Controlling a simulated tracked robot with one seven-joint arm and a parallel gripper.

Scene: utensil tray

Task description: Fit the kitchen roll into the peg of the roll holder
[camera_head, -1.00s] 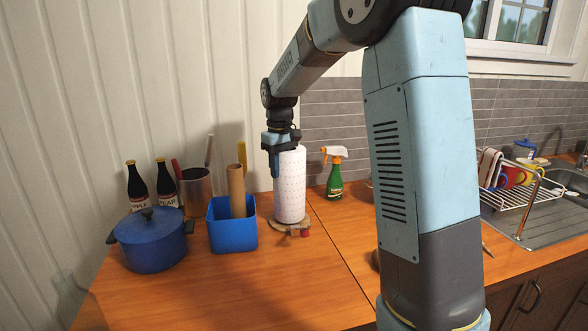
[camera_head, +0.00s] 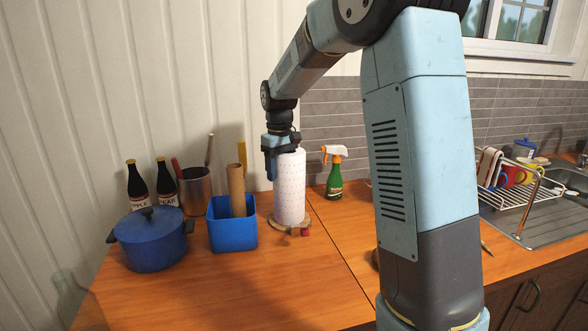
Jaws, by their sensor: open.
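The kitchen roll (camera_head: 290,188) is a white, faintly dotted cylinder. It stands upright over the round wooden base of the roll holder (camera_head: 305,228) on the counter. The holder's peg is hidden, and a small red part shows at the right of the base. My gripper (camera_head: 277,168) is at the top of the roll, pointing down and open. One finger hangs outside the roll's upper left side; the other is hidden. I cannot tell whether the fingers touch the roll.
A blue bin (camera_head: 232,234) with a cardboard tube (camera_head: 236,190) stands left of the roll, beside a blue pot (camera_head: 150,240). A green spray bottle (camera_head: 334,178) stands to the right. Two dark bottles and a utensil pot (camera_head: 195,192) stand behind. The front counter is clear.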

